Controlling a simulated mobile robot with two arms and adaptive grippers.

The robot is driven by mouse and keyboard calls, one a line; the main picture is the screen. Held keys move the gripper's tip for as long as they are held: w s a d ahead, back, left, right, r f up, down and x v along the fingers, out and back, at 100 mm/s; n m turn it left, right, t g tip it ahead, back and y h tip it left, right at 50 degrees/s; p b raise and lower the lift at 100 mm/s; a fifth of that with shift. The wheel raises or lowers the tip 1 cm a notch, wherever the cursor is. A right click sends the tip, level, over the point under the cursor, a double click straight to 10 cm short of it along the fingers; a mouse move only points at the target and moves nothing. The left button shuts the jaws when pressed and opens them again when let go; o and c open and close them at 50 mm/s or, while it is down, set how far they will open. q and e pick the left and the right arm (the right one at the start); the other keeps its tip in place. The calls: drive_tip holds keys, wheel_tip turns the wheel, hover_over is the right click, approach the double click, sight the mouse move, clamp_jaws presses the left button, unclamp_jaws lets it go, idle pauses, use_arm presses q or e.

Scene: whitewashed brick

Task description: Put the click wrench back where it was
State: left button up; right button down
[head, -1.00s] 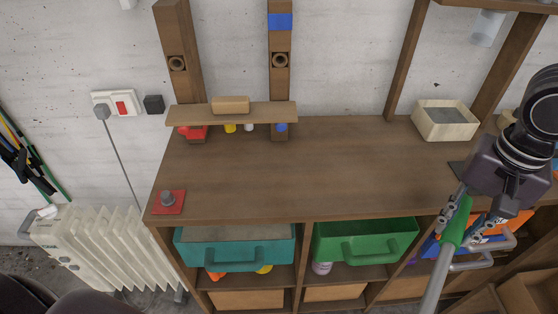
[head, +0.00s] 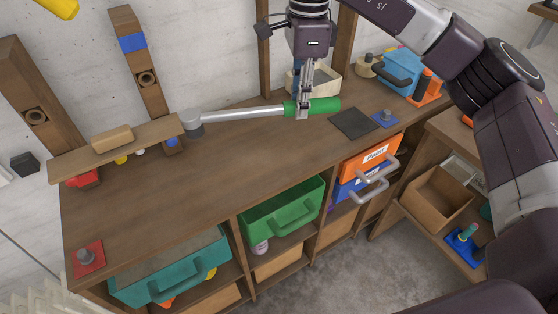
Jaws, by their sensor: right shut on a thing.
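The click wrench (head: 245,115) has a long silver shaft, a green handle and a grey head (head: 191,122). My right gripper (head: 303,110) points down and is shut on the green handle. The wrench lies nearly level across the view over the back of the workbench (head: 190,190), its head at the left beside the right end of the small shelf (head: 70,168). I cannot tell how high it is. A red pad with a grey stud (head: 88,257) is at the bench's left front corner. A blue pad with a grey stud (head: 386,118) is at the right. My left gripper is not in view.
Wooden posts with round sockets (head: 147,78) stand behind the bench. A dark mat (head: 352,123), a cream box (head: 326,80) and a blue toolbox (head: 402,70) are at the right. Teal (head: 170,265) and green bins (head: 285,206) sit below the top. The middle of the bench is clear.

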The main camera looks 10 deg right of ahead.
wheel_tip(320, 180, down, 14)
drive_tip(key=p, duration=0.3)
drive_tip(key=shift+w, duration=0.1)
wheel_tip(320, 180, down, 4)
drive_tip(key=shift+f+p, duration=0.1)
drive_tip(key=shift+p, duration=0.45)
drive_tip(key=c, duration=1.6)
unclamp_jaws()
drive_tip(key=r+b, duration=0.3)
drive_tip(key=r, duration=0.9)
drive_tip(key=shift+d, duration=0.2)
